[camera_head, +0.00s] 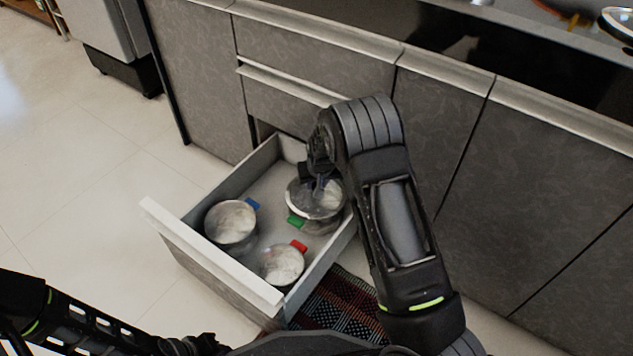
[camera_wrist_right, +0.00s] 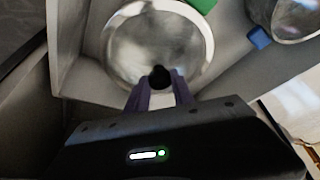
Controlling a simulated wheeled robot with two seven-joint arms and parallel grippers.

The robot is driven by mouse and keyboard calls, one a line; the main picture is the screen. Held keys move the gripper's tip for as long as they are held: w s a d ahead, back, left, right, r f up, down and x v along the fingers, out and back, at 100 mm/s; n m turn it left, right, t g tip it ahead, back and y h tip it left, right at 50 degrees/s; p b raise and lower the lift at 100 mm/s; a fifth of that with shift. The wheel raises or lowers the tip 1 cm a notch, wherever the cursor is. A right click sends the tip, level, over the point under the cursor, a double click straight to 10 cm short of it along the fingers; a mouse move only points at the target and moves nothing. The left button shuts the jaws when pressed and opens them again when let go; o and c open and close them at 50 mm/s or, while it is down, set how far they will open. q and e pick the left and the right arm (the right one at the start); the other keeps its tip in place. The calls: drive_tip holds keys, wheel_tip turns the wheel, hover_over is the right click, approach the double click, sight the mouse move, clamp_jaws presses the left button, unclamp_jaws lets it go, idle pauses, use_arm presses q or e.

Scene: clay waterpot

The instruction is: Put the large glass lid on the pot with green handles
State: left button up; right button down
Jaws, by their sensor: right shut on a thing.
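The large glass lid (camera_head: 303,203) is a round clear disc with a metal rim, over the pot with green handles (camera_head: 322,226) in the open drawer. One green handle (camera_head: 295,221) shows at its front left. My right gripper (camera_head: 321,181) is above the lid, shut on its black knob (camera_wrist_right: 160,76). In the right wrist view the lid (camera_wrist_right: 158,38) lies in front of the fingers. I cannot tell whether the lid touches the pot's rim. My left gripper (camera_head: 198,345) is at the bottom edge, dark, its jaws unclear.
The open drawer (camera_head: 205,262) also holds a pot with blue handles (camera_head: 231,226) at left and a smaller pot with a red handle (camera_head: 283,265) in front. Cabinet fronts (camera_head: 505,185) stand to the right. A patterned mat (camera_head: 335,310) lies on the floor.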

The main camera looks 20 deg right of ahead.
drive_tip(key=c, duration=1)
unclamp_jaws()
drive_tip(key=p+v, duration=0.4)
drive_tip(key=v, duration=0.4)
drive_tip(key=shift+f, duration=0.1)
